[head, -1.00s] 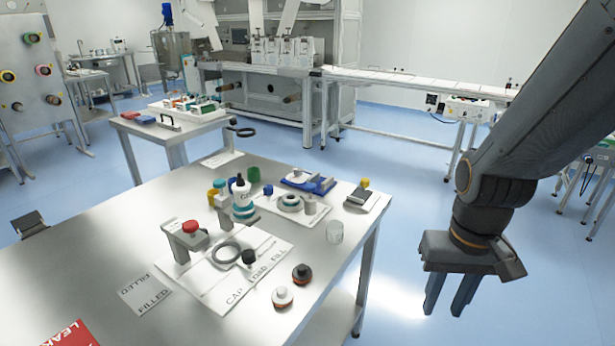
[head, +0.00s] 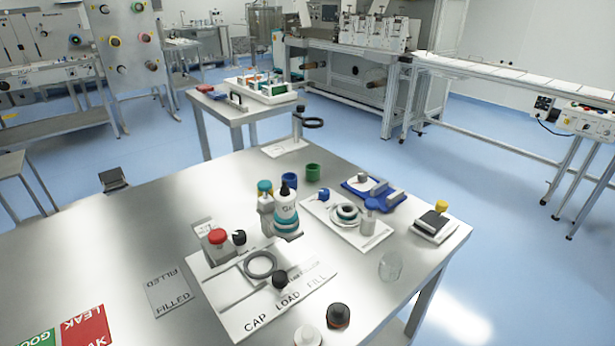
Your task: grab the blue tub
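A blue tub (head: 289,180) stands on the steel table, partly hidden behind a white dropper bottle (head: 286,212) with a dark tip. A green tub (head: 313,172) stands to its right and slightly farther back. A teal-topped tub (head: 265,187) is to its left. A smaller blue piece (head: 323,194) lies to the right of the bottle, at the edge of a white tray. My gripper is not in view now, so its opening and its distance to the tub do not show.
The steel table (head: 110,235) has bare room at its left. A white fixture board (head: 235,315), a clear cup (head: 391,266), a white tray (head: 330,232) and a small scale (head: 434,225) stand around the bottle. A second table (head: 215,108) is behind.

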